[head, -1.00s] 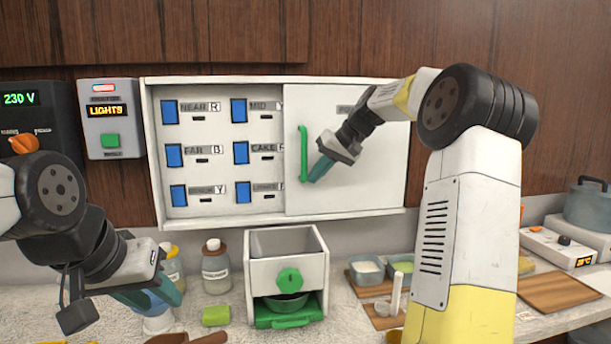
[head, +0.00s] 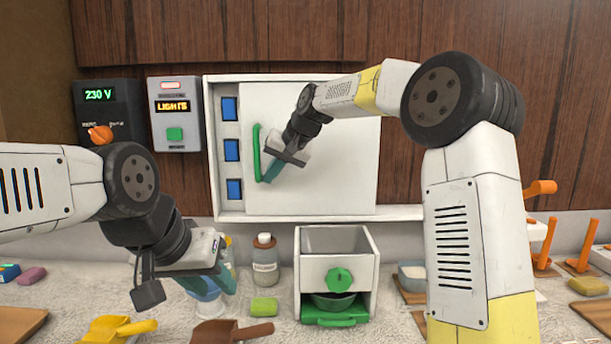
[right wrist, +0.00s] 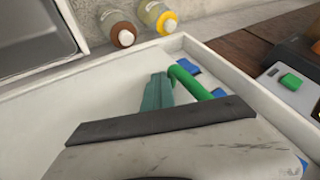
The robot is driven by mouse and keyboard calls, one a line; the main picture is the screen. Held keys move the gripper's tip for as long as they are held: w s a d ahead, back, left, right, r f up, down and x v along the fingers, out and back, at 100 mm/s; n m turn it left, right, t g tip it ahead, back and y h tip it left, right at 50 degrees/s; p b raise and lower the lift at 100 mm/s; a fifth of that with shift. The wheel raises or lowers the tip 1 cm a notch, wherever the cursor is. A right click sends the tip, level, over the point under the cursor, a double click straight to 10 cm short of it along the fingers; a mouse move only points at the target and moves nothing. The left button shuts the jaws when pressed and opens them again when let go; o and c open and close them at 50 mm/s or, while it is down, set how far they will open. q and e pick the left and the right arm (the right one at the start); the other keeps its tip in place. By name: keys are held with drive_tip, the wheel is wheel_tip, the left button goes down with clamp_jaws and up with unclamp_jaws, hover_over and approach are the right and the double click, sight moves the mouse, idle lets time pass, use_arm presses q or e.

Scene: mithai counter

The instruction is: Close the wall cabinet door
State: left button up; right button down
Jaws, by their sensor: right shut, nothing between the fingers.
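The wall cabinet (head: 211,150) has a white sliding door (head: 330,170) with a vertical green handle (head: 257,153). The door covers most of the cabinet front; a narrow strip at the left stays open, showing one column of blue switches (head: 231,150). My right gripper (head: 268,178) is shut and empty, its teal fingers just right of the handle. In the right wrist view the fingers (right wrist: 157,92) are close beside the green handle (right wrist: 190,82); contact is unclear. My left gripper (head: 222,282) hangs low at the left over the counter, away from the cabinet; its opening is unclear.
A lights control box (head: 175,113) hangs left of the cabinet. Below, a white drawer unit (head: 310,277), a brown-capped bottle (head: 265,262), a green block (head: 264,306) and scoops (head: 115,329) stand on the counter. My right arm hides the right side.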

drive_tip(key=a, duration=0.8)
drive_tip(key=shift+a, duration=0.3)
drive_tip(key=shift+a, duration=0.1)
